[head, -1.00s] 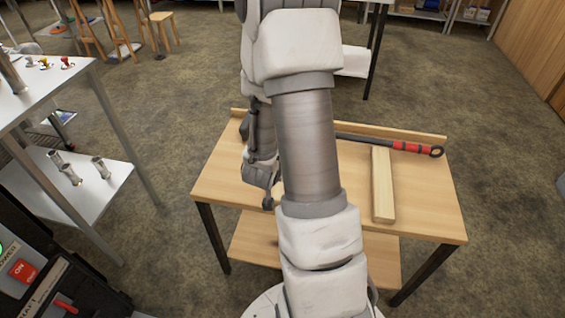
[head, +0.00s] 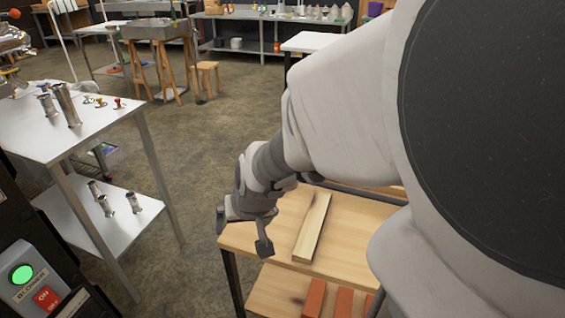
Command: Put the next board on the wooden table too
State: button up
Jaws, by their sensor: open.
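A pale wooden board (head: 312,228) lies flat on the top of the wooden table (head: 345,235), running away from the near edge. My gripper (head: 242,234) is open and hangs over the table's left corner, left of the board and apart from it. I see nothing between its fingers. My arm hides the right part of the table top. No other pale board shows in view.
Reddish blocks (head: 315,298) lie on the table's lower shelf. A dark rod (head: 352,190) shows along the table's back. A metal table (head: 30,130) with steel pipe fittings stands left. A control box (head: 35,280) fills the lower left corner. Floor between is clear.

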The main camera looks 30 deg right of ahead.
jog(key=s+a+r+n, duration=0.2)
jog(key=s+r+n, duration=0.1)
jog(key=s+r, duration=0.8)
jog(key=shift+s+a+r, duration=0.15)
jog(key=shift+s+r, duration=0.25)
jog(key=shift+r, duration=0.15)
jog(key=shift+r, duration=0.1)
notch_tip(320, 180, up, 18)
jog(key=p, duration=1.8)
jog(key=shift+r, duration=0.1)
